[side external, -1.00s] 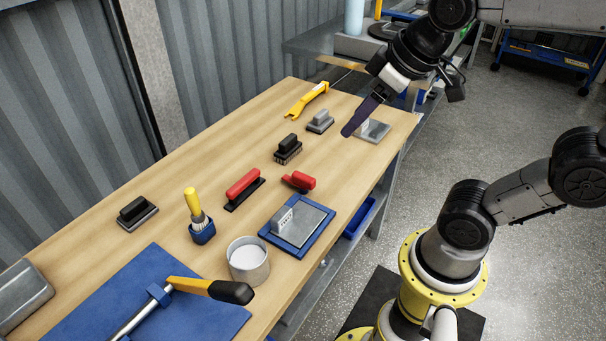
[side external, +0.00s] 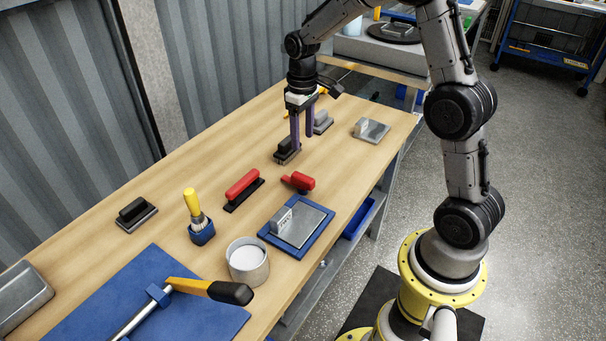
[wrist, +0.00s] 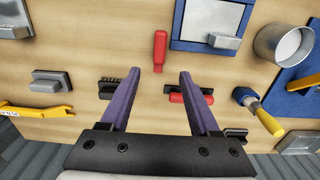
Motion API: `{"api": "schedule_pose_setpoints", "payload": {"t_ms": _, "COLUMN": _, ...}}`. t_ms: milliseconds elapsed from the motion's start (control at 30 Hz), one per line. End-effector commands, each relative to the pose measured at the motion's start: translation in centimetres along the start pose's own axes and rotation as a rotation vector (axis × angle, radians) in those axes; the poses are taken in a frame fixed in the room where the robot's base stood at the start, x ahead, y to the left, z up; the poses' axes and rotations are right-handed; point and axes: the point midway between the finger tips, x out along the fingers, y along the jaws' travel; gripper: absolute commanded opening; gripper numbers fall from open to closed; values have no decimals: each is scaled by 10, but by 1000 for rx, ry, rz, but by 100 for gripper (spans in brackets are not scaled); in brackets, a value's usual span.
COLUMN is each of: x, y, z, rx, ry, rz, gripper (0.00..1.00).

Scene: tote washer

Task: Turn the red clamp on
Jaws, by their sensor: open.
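A small red lever-like piece, which seems to be the red clamp (side external: 299,181), lies on the wooden bench between a red-handled tool and a blue-framed plate. In the wrist view the clamp (wrist: 160,50) shows just beyond my left fingertip, its long side pointing away from me. I cannot tell its on or off position. My gripper (side external: 302,140) points down above the bench, farther back than the clamp and apart from it. In the wrist view my gripper (wrist: 172,72) has its two purple fingers spread and nothing between them.
A black brush (side external: 287,150) stands close to my fingers. The red-handled tool (side external: 243,186) is left of the clamp. The blue-framed plate (side external: 316,215), a white pot (side external: 248,262) and a yellow-handled brush (side external: 193,203) are nearer the front. Bare bench surrounds the clamp's far side.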

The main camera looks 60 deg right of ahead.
Motion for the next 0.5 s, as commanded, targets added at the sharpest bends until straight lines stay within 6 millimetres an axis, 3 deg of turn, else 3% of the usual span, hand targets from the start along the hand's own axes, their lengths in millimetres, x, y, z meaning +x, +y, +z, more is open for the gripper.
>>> {"api": "schedule_pose_setpoints", "payload": {"t_ms": 167, "x": 20, "y": 1, "z": 2, "rx": 3, "ry": -6, "rz": -2, "gripper": 62}}
{"api": "schedule_pose_setpoints", "payload": {"t_ms": 500, "x": 86, "y": 0, "z": 2, "rx": 2, "ry": -5, "rz": -1, "gripper": 62}}
